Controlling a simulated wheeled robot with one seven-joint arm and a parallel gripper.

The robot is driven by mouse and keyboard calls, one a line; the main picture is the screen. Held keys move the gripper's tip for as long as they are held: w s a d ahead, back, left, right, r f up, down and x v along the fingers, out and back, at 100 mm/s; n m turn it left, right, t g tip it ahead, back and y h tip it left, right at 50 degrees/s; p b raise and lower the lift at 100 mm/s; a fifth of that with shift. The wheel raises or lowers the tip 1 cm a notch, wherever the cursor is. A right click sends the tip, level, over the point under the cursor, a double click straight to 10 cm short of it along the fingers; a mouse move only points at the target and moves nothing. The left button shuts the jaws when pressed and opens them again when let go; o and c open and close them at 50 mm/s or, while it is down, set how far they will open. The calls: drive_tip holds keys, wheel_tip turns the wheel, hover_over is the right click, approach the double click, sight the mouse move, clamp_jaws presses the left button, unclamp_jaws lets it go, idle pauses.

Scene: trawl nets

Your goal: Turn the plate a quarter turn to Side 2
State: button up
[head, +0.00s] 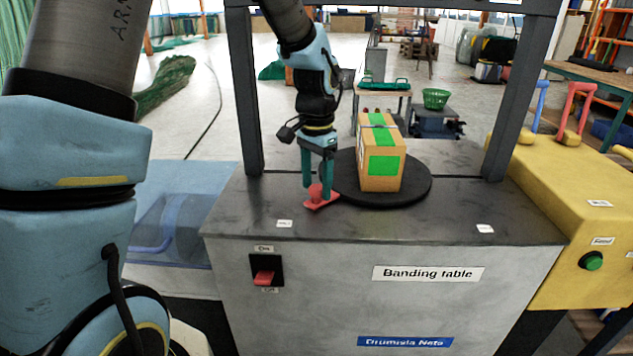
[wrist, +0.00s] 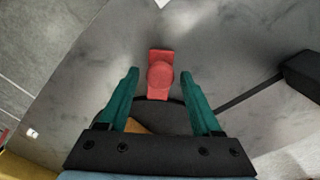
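The plate (head: 418,187) is a dark round disc on top of the grey banding table (head: 250,205). A brown carton (head: 380,186) with green patches and a strap stands upright on it. A red tab with a round knob (head: 318,203) sticks out at the plate's left front edge; the wrist view also shows this red knob (wrist: 160,75). My gripper (head: 317,190) points down over it. In the wrist view my gripper (wrist: 160,73) is open, one finger on each side of the knob, with gaps showing. Most of the plate is hidden in the wrist view.
Small white labels lie on the table's front left (head: 284,223) and front right (head: 485,229), too small to read. Grey posts (head: 245,95) rise at both sides. A red switch (head: 265,276) is on the front. A yellow machine (head: 570,190) stands at right.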

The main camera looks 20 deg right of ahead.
clamp_jaws()
idle(0.3)
idle(0.9)
